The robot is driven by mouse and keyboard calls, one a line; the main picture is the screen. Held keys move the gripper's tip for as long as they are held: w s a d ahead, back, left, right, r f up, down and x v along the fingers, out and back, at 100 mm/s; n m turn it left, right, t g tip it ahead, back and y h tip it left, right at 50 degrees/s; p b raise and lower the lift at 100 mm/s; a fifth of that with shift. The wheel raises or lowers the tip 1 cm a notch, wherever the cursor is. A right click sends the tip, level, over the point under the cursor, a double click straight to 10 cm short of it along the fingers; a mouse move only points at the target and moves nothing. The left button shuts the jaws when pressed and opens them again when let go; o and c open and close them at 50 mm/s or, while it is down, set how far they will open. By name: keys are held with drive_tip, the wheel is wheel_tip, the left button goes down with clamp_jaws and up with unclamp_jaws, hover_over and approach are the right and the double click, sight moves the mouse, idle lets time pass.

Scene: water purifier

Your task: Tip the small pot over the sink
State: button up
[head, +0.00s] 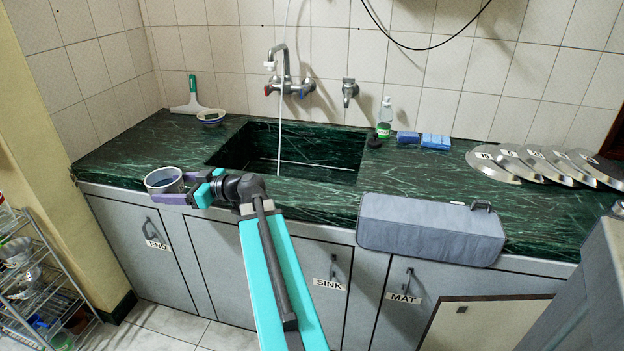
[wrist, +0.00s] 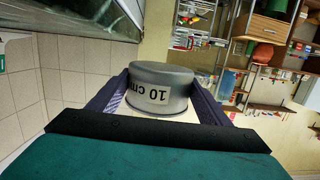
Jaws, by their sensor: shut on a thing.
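The small pot (head: 163,181) is a grey metal cup, over or near the counter's front edge at the left in the head view. Its open mouth faces up and it looks roughly upright. In the wrist view the pot (wrist: 160,88) sits between the purple fingers, and its "10 cm" label reads upside down. My gripper (head: 186,186) is shut on the pot from the right. The sink (head: 300,152) is a dark green basin set in the counter, behind and right of the pot. A thin stream falls from the tap (head: 285,75) into it.
A small bowl (head: 211,116) and a squeegee (head: 190,98) are at the back left. A soap bottle (head: 384,118) and blue sponges (head: 430,141) stand right of the sink. A grey rolled mat (head: 430,228) lies on the front edge, with several numbered lids (head: 508,163) farther right.

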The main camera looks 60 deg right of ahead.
drive_tip(key=s+d+m+h+b, duration=0.1)
drive_tip(key=s+d+b, duration=0.1)
drive_tip(key=d, duration=0.4)
drive_tip(key=s+d+r+m+h+b, duration=0.1)
drive_tip(key=s+d+h+b, duration=0.1)
drive_tip(key=d, duration=0.4)
drive_tip(key=s+d+r+m+t+h+b, duration=0.1)
drive_tip(key=s+d+h+b, duration=0.1)
drive_tip(key=s+d, duration=0.3)
drive_tip(key=shift+s+d+m+b, duration=0.1)
drive_tip(key=shift+d+m+b, duration=0.3)
drive_tip(key=shift+b, duration=0.25)
drive_tip(key=s+d+m+h+b, duration=0.1)
drive_tip(key=s+d+b, duration=0.1)
drive_tip(key=s+d, duration=0.2)
drive_tip(key=s+d+m+h+b, duration=0.1)
drive_tip(key=s+d+h+b, duration=0.1)
drive_tip(key=s+d, duration=0.2)
drive_tip(key=s+d+r+m+h+b, duration=0.1)
drive_tip(key=s+d+b, duration=0.2)
drive_tip(key=s+d, duration=0.1)
drive_tip(key=shift+s+d+g+h, duration=0.1)
drive_tip(key=shift+s+g+h, duration=0.25)
drive_tip(key=shift+s, duration=0.55)
drive_tip(key=shift+w+d+f+m+p, duration=0.15)
drive_tip(key=shift+m+p, duration=0.15)
drive_tip(key=shift+p, duration=0.55)
